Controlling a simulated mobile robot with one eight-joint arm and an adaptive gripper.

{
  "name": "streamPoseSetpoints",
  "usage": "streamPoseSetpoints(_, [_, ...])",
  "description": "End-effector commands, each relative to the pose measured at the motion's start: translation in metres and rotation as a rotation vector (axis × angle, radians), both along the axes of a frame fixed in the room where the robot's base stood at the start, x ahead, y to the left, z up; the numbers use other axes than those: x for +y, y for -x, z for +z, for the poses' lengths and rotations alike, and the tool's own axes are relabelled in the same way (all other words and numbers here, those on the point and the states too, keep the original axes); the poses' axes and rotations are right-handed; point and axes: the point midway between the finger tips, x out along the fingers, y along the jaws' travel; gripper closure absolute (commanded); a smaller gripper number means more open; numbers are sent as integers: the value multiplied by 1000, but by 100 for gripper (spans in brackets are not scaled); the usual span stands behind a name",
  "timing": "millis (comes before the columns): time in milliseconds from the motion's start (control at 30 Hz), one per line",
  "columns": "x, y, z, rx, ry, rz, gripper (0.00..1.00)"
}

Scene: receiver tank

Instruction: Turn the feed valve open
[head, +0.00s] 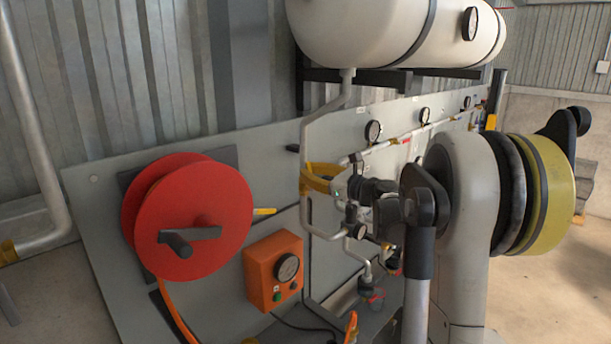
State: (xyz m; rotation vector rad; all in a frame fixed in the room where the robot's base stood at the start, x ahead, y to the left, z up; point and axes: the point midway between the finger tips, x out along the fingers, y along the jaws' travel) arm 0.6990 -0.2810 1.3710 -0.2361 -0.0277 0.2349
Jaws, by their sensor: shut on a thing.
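A yellow handle (318,178), which looks like the feed valve's, sits at the grey pipe (304,140) that comes down from the white tank. My gripper (337,187) is at the right end of this handle and is shut on it. The dark gripper body and wrist cover part of the valve and the pipes behind it. The fingertips are small and partly hidden, so the exact grip does not show. I cannot tell the valve's angle for certain.
The white tank (365,30) hangs above. A red hose reel (190,220) and an orange gauge box (273,272) are on the grey panel (105,215) to the left. Several dial gauges and pipes lie behind my arm. Floor shows at right.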

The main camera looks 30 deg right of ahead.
Motion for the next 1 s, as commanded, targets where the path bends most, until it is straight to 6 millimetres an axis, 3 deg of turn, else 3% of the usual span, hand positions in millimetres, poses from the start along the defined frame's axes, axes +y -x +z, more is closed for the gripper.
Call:
streamPoseSetpoints(400, [-14,-3,2,50,-208,-2,100])
streamPoseSetpoints(1000, [-16,-3,1,60,-246,-2,100])
